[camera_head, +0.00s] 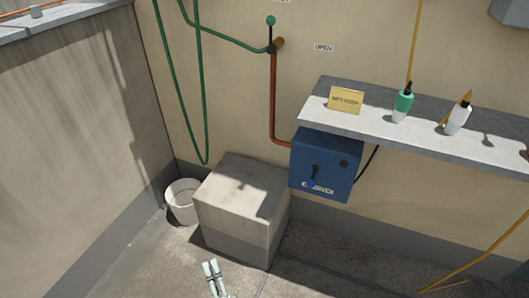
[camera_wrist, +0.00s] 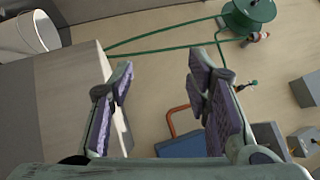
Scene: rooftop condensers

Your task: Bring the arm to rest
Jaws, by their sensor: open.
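My gripper (camera_head: 213,272) shows at the bottom of the head view, in front of the concrete block and low over the floor. In the wrist view my gripper (camera_wrist: 165,95) has its two fingers with purple pads spread wide apart. Nothing is between them. The rest of my arm is out of the head view.
A concrete block (camera_head: 235,205) stands by the wall, with a white bucket (camera_head: 181,203) at its left. A blue box (camera_head: 322,165) hangs under a shelf (camera_head: 385,128) holding a yellow sign (camera_head: 345,99) and two bottles. A green hose reel (camera_wrist: 250,14) shows in the wrist view.

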